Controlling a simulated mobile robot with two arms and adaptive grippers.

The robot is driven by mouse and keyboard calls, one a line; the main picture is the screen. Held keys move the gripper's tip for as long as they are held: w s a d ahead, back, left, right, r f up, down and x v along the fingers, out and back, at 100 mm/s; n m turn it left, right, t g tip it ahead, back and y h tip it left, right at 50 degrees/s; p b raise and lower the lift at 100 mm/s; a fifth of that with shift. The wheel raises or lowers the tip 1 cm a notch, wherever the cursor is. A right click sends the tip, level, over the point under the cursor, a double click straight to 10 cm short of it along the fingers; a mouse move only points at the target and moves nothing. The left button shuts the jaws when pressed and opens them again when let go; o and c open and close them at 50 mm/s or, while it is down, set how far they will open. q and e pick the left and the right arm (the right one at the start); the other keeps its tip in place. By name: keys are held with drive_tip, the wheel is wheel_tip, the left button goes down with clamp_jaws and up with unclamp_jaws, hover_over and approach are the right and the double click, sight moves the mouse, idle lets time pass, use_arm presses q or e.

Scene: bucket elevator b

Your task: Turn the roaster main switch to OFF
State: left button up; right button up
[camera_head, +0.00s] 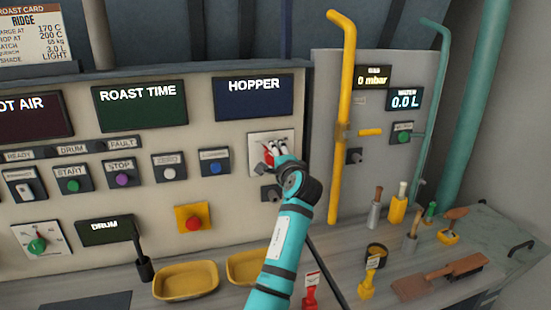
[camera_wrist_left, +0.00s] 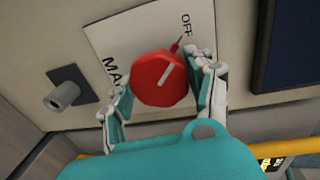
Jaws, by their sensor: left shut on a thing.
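The main switch is a red faceted knob (camera_wrist_left: 160,77) on a white plate (camera_wrist_left: 118,22) lettered OFF and MA..., the rest of the word being hidden. A pale line on the knob's face points roughly toward the OFF lettering. In the head view the knob (camera_head: 267,156) is mostly covered by my left gripper (camera_head: 276,152), below the HOPPER display. In the left wrist view my left gripper (camera_wrist_left: 160,90) has its fingers on opposite sides of the knob and is shut on it. My right gripper is not in view.
A dark stub (camera_wrist_left: 64,95) sticks out of the panel beside the plate. A red emergency button on yellow (camera_head: 193,218) and yellow trays (camera_head: 186,281) are to the left. A yellow pipe (camera_head: 341,110) stands to the right, with brushes and tools (camera_head: 410,235) on the counter.

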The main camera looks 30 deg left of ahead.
use_arm(q)
drive_tip(key=shift+f, duration=0.1)
drive_tip(key=o, duration=1.2)
drive_tip(key=shift+c, duration=0.2)
drive_tip(key=shift+s+d, duration=0.1)
drive_tip(key=v, duration=1.1)
drive_tip(key=shift+s+d, duration=0.2)
drive_tip(key=shift+d, duration=0.1)
